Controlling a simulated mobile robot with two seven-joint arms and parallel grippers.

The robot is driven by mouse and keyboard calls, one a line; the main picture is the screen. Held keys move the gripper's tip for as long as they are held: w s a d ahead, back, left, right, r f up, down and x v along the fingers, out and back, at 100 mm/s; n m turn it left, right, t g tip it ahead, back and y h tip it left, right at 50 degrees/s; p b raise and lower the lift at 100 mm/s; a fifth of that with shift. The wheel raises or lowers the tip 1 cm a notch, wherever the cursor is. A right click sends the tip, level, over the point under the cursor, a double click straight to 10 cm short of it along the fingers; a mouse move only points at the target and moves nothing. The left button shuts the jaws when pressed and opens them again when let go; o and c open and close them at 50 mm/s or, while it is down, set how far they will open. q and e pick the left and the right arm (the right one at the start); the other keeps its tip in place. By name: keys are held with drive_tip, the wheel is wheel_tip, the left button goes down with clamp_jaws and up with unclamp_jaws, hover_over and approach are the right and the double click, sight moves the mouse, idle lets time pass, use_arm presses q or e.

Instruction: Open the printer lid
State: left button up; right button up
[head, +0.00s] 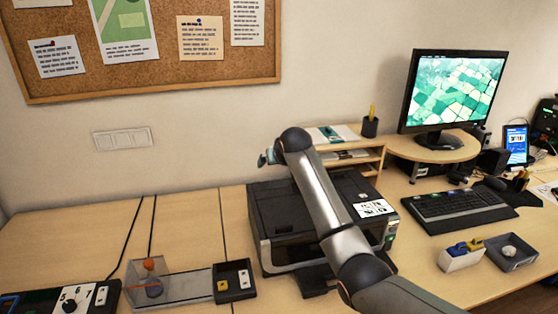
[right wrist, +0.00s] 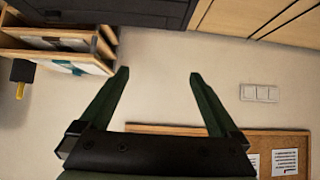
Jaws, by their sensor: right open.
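The black printer (head: 289,253) stands on the desk in the middle of the head view. Its dark lid (head: 272,205) lies flat and looks closed. My right arm crosses over the printer and hides part of its top and front. My right gripper (head: 265,158) is beyond the printer's back edge, above the lid, near the wall. In the right wrist view the right gripper (right wrist: 158,73) has its dark green fingers spread, with nothing between them but wall behind. A dark edge of the printer (right wrist: 120,10) shows at the top there. My left gripper is not in view.
A wooden shelf organizer (head: 366,155) stands right behind the printer. A corkboard (head: 150,88) hangs on the wall above. The desk at back left is mostly clear.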

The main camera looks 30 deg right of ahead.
drive_tip(key=shift+v, duration=1.8)
drive_tip(key=shift+f, duration=0.1)
drive_tip(key=s+a+f+n+g+y, duration=0.15)
drive_tip(key=s+a+f, duration=0.25)
drive_tip(key=s+f, duration=0.65)
drive_tip(key=s+a+f+n+g+h, duration=0.1)
drive_tip(key=s+a+f+g, duration=0.15)
drive_tip(key=s+f, duration=0.75)
drive_tip(key=s+a+f+n+g+y, duration=0.1)
drive_tip(key=s+a+f, duration=0.15)
drive_tip(key=s, duration=0.95)
drive_tip(key=s+a+f+n+g+y, duration=0.1)
drive_tip(key=s+a+f, duration=0.15)
drive_tip(key=s, duration=0.95)
drive_tip(key=w+a+f+t+y, duration=0.2)
drive_tip(key=w+a+f+t, duration=0.3)
drive_tip(key=f, duration=0.5)
drive_tip(key=shift+f, duration=0.2)
drive_tip(key=shift+w+t, duration=0.1)
drive_tip(key=shift+t, duration=0.2)
